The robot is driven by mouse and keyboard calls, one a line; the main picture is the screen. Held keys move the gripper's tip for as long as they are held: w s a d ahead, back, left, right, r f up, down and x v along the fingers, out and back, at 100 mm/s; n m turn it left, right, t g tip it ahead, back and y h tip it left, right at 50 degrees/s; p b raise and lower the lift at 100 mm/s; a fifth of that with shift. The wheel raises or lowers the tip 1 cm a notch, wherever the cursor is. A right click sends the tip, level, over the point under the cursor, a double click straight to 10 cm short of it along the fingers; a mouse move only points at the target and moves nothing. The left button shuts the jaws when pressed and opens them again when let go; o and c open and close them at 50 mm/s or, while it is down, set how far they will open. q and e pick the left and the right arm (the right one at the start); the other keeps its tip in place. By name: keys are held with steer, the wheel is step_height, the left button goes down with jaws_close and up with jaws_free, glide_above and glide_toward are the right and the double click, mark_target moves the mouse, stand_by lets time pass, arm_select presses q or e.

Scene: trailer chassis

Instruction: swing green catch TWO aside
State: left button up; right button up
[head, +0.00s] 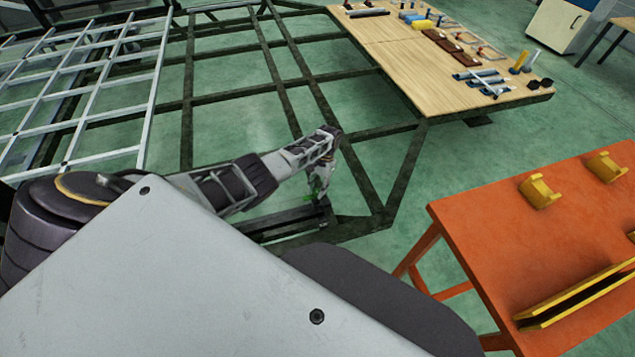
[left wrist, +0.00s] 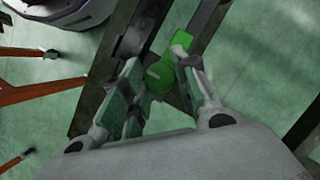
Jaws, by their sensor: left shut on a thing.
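A green catch (left wrist: 158,76) with a round slotted boss and a flat green tab sits on a dark steel frame bar (left wrist: 125,55) in the left wrist view. My left gripper (left wrist: 157,62) has its two fingers on either side of the green piece and is shut on it. In the head view, my left gripper (head: 321,182) reaches down to the end of the dark chassis frame, where only a little green shows. I see no number on the catch. My right gripper is not in view.
A dark chassis frame (head: 285,90) spreads over the green floor. A wooden bench (head: 400,50) with several small parts stands at the back right. An orange table (head: 500,215) with yellow brackets stands at the right. A pale lattice (head: 90,90) lies at the left.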

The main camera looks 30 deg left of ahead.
arm_select(q)
steer(key=o, duration=1)
steer(key=shift+v, duration=5.95)
steer(key=shift+s+d, duration=0.1)
